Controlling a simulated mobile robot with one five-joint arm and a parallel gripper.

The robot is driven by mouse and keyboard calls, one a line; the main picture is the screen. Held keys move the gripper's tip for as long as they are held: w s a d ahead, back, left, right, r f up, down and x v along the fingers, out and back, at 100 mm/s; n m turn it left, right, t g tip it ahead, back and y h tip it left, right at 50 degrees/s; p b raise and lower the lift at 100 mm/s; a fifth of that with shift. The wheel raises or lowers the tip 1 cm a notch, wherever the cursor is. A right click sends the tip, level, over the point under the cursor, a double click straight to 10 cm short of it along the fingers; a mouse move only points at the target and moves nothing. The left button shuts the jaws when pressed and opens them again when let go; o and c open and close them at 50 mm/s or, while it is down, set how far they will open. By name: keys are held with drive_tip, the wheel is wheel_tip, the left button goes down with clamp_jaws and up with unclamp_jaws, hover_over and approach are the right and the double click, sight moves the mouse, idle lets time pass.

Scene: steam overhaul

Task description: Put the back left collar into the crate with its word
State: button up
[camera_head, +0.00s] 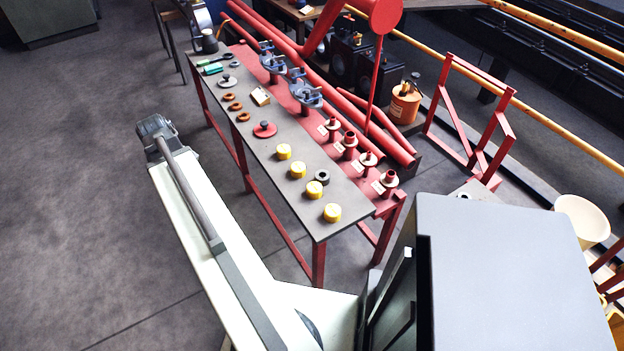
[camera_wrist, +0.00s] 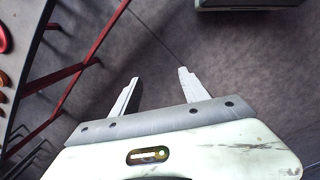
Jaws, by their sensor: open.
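The table (camera_head: 262,155) carries several round pieces that could be collars; I cannot tell which is the back left one. Yellow round blocks (camera_head: 297,170) stand along its near part, with a dark ring (camera_head: 322,177) among them. Brown rings (camera_head: 235,106) lie farther back, near a red flanged piece (camera_head: 265,129). I can make out no crate with a readable word. My gripper (camera_wrist: 158,76) is open and empty in the wrist view, over bare floor, with the table edge off to the left. I cannot make out its fingers in the head view.
A red raised strip along the table's right side bears red flanged fittings (camera_head: 350,141) with small tags and grey valve-like parts (camera_head: 306,95). Red pipes (camera_head: 345,112) and an orange can (camera_head: 404,103) lie beyond. The floor (camera_head: 80,170) left of the table is clear.

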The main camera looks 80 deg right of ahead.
drive_tip(key=s+d, duration=1.3)
drive_tip(key=s, duration=0.2)
drive_tip(key=n+g, duration=0.1)
drive_tip(key=n, duration=0.1)
approach(322, 172)
drive_tip(key=shift+s+a+f, duration=0.1)
drive_tip(key=shift+a+f, duration=0.3)
drive_tip(key=shift+a, duration=0.3)
drive_tip(key=f+b, duration=0.2)
drive_tip(key=b, duration=0.1)
drive_tip(key=f+b, duration=0.2)
drive_tip(key=f, duration=0.1)
drive_tip(key=s+f+b, duration=0.1)
drive_tip(key=f+b, duration=0.2)
drive_tip(key=shift+s+d+b, duration=0.1)
drive_tip(key=shift+d+b, duration=0.2)
drive_tip(key=shift+r, duration=0.15)
clamp_jaws()
